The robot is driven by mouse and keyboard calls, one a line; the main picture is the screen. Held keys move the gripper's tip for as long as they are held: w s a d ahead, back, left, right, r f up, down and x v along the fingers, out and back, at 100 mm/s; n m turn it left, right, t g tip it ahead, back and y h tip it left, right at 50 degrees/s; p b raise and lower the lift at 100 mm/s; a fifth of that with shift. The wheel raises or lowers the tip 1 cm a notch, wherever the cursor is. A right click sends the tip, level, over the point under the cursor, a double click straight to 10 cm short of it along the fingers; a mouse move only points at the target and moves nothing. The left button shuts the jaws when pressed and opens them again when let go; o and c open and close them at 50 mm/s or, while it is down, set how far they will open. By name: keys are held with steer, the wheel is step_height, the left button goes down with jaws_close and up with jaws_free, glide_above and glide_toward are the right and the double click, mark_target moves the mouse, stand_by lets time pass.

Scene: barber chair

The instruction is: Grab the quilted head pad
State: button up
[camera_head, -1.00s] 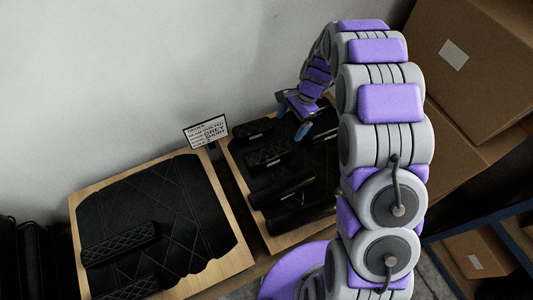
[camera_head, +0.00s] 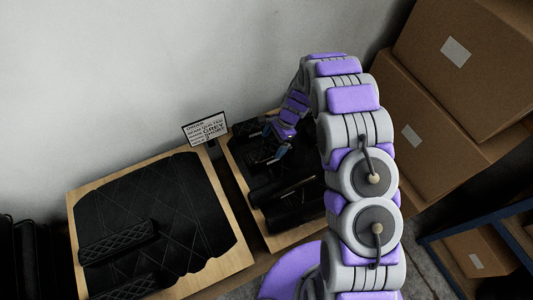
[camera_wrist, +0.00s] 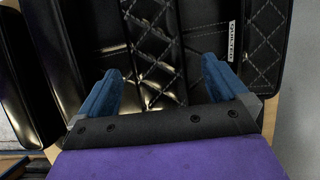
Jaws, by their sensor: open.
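A black quilted head pad (camera_wrist: 152,40) with diamond stitching lies on the right wooden board (camera_head: 235,178). In the wrist view it runs between the fingers of my gripper (camera_wrist: 161,88), which is open, with one blue fingertip on each side. I cannot tell whether the fingers touch it. In the head view my gripper (camera_head: 277,152) hangs over this board and partly hides the pad. Another black quilted piece with a white label (camera_wrist: 232,40) lies to the right in the wrist view.
Smooth black rolls (camera_wrist: 40,70) lie left of the pad in the wrist view. A left board (camera_head: 228,245) holds a quilted black sheet (camera_head: 170,205) and padded strips (camera_head: 118,243). A sign (camera_head: 206,129) stands behind, near the wall. Cardboard boxes (camera_head: 435,115) stack at the right.

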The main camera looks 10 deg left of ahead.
mark_target(272, 148)
steer(key=shift+s+d+f, duration=0.1)
steer(key=shift+d+f, duration=0.45)
steer(key=shift+d, duration=0.05)
steer(key=a+f, duration=0.1)
steer(key=a+f+b, duration=0.1)
steer(key=f, duration=0.1)
steer(key=s+a+f, duration=0.1)
steer(key=f, duration=0.1)
steer(key=shift+d+r, duration=0.2)
steer(key=shift+d, duration=0.25)
steer(key=shift+c, duration=0.4)
steer(key=shift+d, duration=0.15)
steer(key=shift+c, duration=0.7)
steer(key=c, duration=0.3)
steer(key=shift+s+a, duration=0.1)
steer(key=shift+a, duration=0.3)
steer(key=c, duration=0.6)
steer(key=shift+o, duration=0.2)
steer(key=shift+d, duration=0.1)
